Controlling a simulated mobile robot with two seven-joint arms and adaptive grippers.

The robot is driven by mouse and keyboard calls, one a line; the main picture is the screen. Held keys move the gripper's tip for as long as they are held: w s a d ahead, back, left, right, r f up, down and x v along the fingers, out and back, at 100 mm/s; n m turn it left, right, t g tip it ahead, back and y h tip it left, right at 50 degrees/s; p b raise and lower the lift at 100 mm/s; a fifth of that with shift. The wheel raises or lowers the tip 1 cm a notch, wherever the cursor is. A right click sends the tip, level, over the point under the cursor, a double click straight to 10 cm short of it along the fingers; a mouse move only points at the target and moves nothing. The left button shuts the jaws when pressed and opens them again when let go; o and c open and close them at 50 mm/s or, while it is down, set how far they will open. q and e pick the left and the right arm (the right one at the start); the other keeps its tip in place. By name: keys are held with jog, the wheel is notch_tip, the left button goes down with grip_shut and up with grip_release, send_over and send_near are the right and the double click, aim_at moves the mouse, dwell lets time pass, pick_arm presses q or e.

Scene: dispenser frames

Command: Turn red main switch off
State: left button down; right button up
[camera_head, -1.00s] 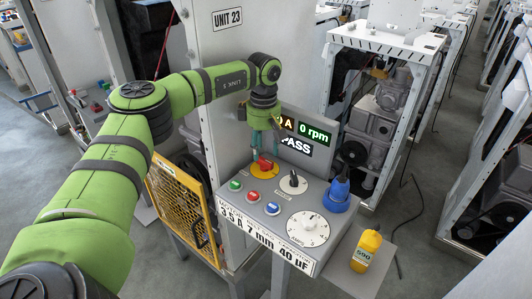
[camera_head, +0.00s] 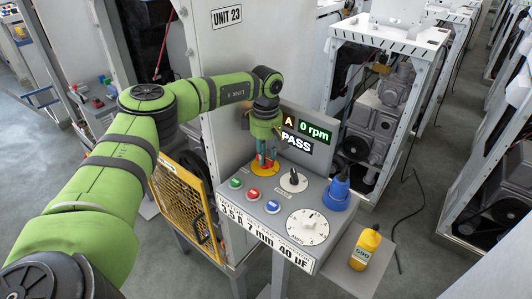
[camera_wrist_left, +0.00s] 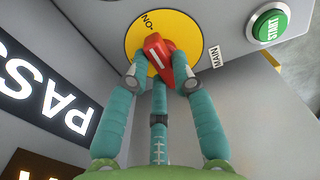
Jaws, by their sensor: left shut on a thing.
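The red main switch (camera_wrist_left: 158,55) is a red knob on a round yellow plate (camera_wrist_left: 192,40) with the words ON and MAIN beside it in the left wrist view. In the head view the yellow plate (camera_head: 254,168) sits at the back left of the grey control panel (camera_head: 320,190). My left gripper (camera_wrist_left: 158,72) has its teal fingers on both sides of the red knob, shut on it. The knob stands at a slant in the wrist view. In the head view the left gripper (camera_head: 265,160) covers most of the knob. My right gripper is not in view.
The panel also has a green START button (camera_wrist_left: 268,27), a red button (camera_head: 253,195), a blue button (camera_head: 272,207), a black selector (camera_head: 293,180), a white dial (camera_head: 308,226) and a blue plug (camera_head: 339,192). A yellow bottle (camera_head: 365,249) stands on a side shelf. A display reads PASS.

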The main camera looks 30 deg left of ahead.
aim_at(265, 156)
pick_arm(q)
jog(key=shift+n, duration=0.3)
jog(key=n, duration=0.9)
jog(key=shift+s+a+n, duration=0.1)
jog(key=shift+a+n, duration=0.1)
jog(key=shift+n, duration=0.1)
dwell(0.4)
jog(key=c, duration=1)
grip_release()
jog(key=shift+c, duration=0.2)
notch_tip(265, 156, up, 12)
